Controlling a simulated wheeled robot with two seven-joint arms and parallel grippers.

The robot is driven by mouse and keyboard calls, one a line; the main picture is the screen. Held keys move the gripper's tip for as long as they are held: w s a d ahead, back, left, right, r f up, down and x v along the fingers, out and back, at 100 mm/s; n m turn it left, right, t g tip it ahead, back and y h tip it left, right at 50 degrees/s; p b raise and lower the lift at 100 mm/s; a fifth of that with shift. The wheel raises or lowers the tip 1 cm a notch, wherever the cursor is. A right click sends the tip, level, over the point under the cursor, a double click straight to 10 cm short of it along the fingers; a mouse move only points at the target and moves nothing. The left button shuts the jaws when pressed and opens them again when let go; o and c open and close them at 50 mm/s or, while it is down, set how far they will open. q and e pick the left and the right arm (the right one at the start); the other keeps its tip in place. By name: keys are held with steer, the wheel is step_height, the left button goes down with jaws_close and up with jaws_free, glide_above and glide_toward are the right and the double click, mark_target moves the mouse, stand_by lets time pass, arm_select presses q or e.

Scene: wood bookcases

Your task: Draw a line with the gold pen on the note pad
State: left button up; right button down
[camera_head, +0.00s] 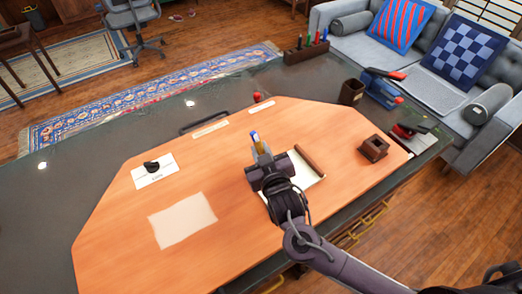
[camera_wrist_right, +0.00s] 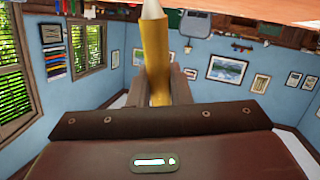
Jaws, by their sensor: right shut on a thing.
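My right gripper (camera_head: 264,158) is shut on the gold pen (camera_head: 257,146), over the middle of the orange desk top. The pen's blue and white upper end sticks up past the fingers in the head view. In the right wrist view the gold pen (camera_wrist_right: 156,62) stands between the two fingers, its pale end at the top edge. A white pad with a brown strip (camera_head: 306,181), which looks like the note pad, lies on the desk, partly hidden under my right gripper and wrist. I cannot tell whether the pen touches it. My left gripper is not in view.
A pale sheet (camera_head: 183,221) and a white card with a black item (camera_head: 155,171) lie to the left. A small brown box (camera_head: 374,148), a dark cup (camera_head: 352,92) and a blue device (camera_head: 380,90) stand to the right.

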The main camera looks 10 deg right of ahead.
steer(key=shift+f+b, duration=0.3)
steer(key=shift+f, duration=0.2)
stand_by(0.4)
steer(key=shift+s+d, duration=0.1)
steer(key=shift+s, duration=0.1)
steer(key=shift+s+d+r+p, duration=0.1)
steer(key=shift+s+p, duration=0.2)
steer(key=shift+p, duration=0.2)
steer(key=shift+s+d, duration=0.1)
steer(key=shift+s, duration=0.15)
steer(key=shift+s+d+p, duration=0.25)
steer(key=shift+s+p, duration=0.25)
steer(key=shift+s, duration=0.15)
steer(key=shift+s+d, duration=0.1)
steer(key=shift+s, duration=0.05)
steer(key=shift+s+d+p, duration=0.2)
steer(key=shift+s+p, duration=0.3)
steer(key=shift+s, duration=0.1)
